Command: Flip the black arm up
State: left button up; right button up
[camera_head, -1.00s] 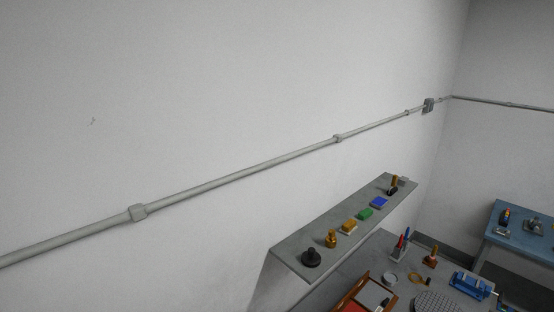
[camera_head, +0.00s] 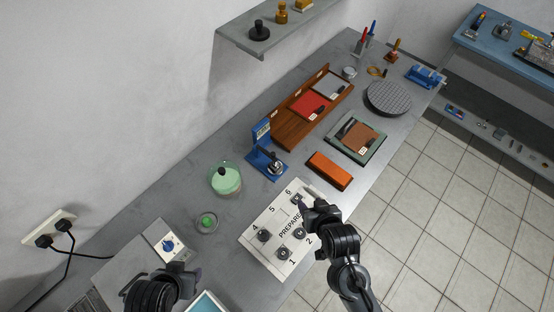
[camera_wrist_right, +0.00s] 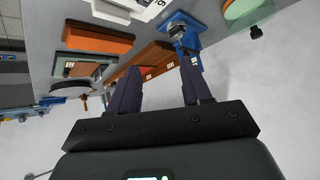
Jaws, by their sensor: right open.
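No part shows clearly as the black arm. A blue stand (camera_head: 262,142) on the bench carries a small dark and silver part (camera_head: 275,160); I cannot tell whether this is the black arm. The blue stand also shows at the top of the right wrist view (camera_wrist_right: 188,62). My right gripper (camera_head: 306,208) appears over the right side of the white numbered panel (camera_head: 252,243), nearer than the blue stand. In the right wrist view its fingers (camera_wrist_right: 158,85) are apart with nothing between them. My left gripper (camera_head: 185,272) is at the bottom left, its fingers unclear.
An orange block (camera_head: 329,171), a green-framed tray (camera_head: 341,150) and a wooden rack (camera_head: 290,133) lie beyond the panel. A green lidded jar (camera_head: 226,180) stands left of the blue stand. A shelf (camera_head: 240,42) overhangs the back.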

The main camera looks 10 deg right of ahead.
jog(key=w+a+f+t+h+b, duration=0.1)
jog(key=w+a+f+t+b, duration=0.4)
jog(key=w+f+b, duration=0.4)
pick_arm(q)
notch_tip(320, 180, down, 17)
jog(key=b, duration=0.5)
jog(key=shift+b, duration=0.3)
pick_arm(e)
jog(key=m+t+h, duration=0.1)
jog(key=t, duration=0.3)
send_near(273, 156)
jog(key=w, duration=0.2)
pick_arm(q)
jog(key=shift+f, duration=0.25)
jog(key=shift+f+b, duration=0.15)
jog(key=shift+b, duration=0.25)
jog(key=shift+f+b, duration=0.55)
pick_arm(e)
jog(key=shift+h, duration=0.3)
jog(key=w, duration=1.1)
jog(key=shift+d+f, duration=0.15)
jog(key=shift+f, duration=0.05)
jog(key=shift+s, duration=0.1)
jog(key=shift+c, duration=0.4)
grip_shut()
